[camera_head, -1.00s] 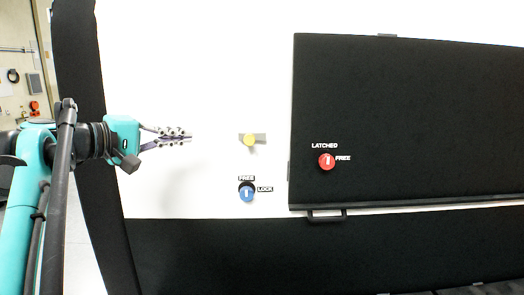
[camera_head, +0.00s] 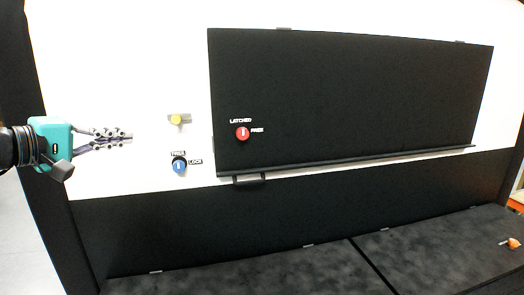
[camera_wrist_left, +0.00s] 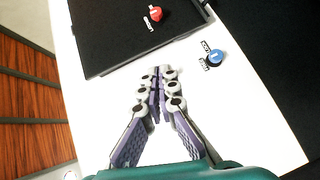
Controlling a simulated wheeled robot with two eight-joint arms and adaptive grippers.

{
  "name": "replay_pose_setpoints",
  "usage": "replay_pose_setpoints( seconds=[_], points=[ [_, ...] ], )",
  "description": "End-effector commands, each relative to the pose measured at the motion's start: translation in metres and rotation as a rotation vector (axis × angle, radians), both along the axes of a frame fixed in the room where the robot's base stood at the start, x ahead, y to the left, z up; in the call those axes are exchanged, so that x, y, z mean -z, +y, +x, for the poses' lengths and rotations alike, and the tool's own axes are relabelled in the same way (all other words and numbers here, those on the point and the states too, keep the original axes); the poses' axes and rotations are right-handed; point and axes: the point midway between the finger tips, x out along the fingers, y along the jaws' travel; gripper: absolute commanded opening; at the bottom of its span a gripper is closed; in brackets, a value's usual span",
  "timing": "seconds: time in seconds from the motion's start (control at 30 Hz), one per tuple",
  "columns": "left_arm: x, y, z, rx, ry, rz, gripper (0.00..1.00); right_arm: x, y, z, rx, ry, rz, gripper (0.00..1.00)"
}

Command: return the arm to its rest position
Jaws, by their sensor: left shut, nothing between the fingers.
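My left gripper (camera_head: 128,137) is at the left of the head view, in front of the white panel. Its fingers are shut with nothing between them. It points right and stands apart from the knobs. In the left wrist view its closed fingertips (camera_wrist_left: 160,72) also show empty. My right gripper is not in view.
A yellow knob (camera_head: 176,119) and a blue FREE/LOCK knob (camera_head: 179,166) are on the white panel. A large black panel (camera_head: 350,100) carries a red LATCHED/FREE knob (camera_head: 242,133) and has a handle (camera_head: 249,179) below. A dark padded surface (camera_head: 270,272) lies beneath. A small orange object (camera_head: 514,243) lies at right.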

Motion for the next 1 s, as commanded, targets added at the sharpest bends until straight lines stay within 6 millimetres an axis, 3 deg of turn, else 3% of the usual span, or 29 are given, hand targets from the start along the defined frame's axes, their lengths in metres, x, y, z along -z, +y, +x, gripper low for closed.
replay_pose_setpoints(
  seconds=[0.33, 0.57, 0.67, 0.8, 1.0],
  points=[
    [0.064, -0.037, -0.007, 0.047, 0.094, 0.124, 0.00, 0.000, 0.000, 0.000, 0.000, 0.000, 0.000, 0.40],
    [0.141, -0.074, -0.027, 0.104, 0.189, 0.292, 0.00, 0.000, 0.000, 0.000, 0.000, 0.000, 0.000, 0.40],
    [0.191, -0.093, -0.043, 0.139, 0.239, 0.408, 0.00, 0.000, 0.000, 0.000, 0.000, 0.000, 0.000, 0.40],
    [0.283, -0.119, -0.081, 0.203, 0.302, 0.640, 0.00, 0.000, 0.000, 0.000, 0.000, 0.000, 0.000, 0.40],
    [0.393, -0.128, -0.135, 0.272, 0.325, 0.975, 0.00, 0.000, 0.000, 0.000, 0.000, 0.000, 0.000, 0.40]
  ],
)
